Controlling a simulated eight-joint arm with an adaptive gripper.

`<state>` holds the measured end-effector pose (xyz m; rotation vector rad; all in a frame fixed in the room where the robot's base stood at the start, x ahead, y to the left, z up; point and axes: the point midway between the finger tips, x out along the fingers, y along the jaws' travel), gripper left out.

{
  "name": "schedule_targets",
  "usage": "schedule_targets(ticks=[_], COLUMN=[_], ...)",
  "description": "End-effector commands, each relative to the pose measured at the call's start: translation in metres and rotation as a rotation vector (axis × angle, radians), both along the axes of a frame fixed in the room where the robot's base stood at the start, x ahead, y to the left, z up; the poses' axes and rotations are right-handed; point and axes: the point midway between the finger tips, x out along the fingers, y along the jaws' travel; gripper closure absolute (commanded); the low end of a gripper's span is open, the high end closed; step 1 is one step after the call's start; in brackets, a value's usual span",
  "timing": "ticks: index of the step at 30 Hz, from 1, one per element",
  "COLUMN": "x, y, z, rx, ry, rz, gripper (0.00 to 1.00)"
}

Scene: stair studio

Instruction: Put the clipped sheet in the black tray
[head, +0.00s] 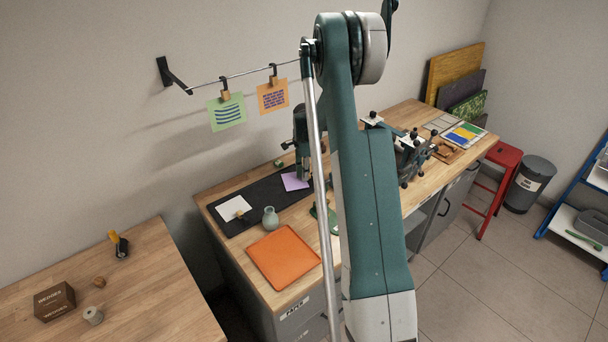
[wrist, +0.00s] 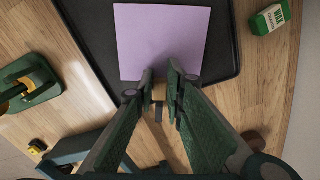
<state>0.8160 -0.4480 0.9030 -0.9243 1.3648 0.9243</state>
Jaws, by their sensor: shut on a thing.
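My gripper (head: 303,174) is at the right end of the black tray (head: 262,195) on the bench. In the wrist view my gripper (wrist: 160,82) is shut on a small wood-and-black clip (wrist: 158,92) at the edge of a plain purple sheet (wrist: 163,40). The purple sheet (head: 294,181) is over the black tray (wrist: 92,25); I cannot tell if it touches the bottom. A white sheet (head: 233,205) with a clip (head: 240,215) lies at the tray's left end. A green sheet (head: 228,111) and an orange sheet (head: 272,96) hang clipped on the rail.
An orange tray (head: 283,258) and a grey-green vase (head: 270,218) stand in front of the black tray. A green tape dispenser (wrist: 28,82) and a green-and-white box (wrist: 270,18) flank it. The wall rail (head: 240,75) runs above.

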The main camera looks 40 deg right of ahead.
Motion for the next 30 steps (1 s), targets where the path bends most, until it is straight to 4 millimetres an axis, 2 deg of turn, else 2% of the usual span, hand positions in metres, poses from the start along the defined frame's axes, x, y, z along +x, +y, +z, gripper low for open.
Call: schedule_targets(ticks=[11, 12, 16, 30], x=[0.0, 0.0, 0.0, -0.0001], y=[0.0, 0.0, -0.0001, -0.0004], z=[-0.0058, -0.006, -0.0054, 0.001], rx=[0.0, 0.0, 0.0, 0.0], ry=[0.0, 0.0, 0.0, 0.0], rz=[0.0, 0.0, 0.0, 0.0], gripper=[0.94, 0.86, 0.7, 0.7])
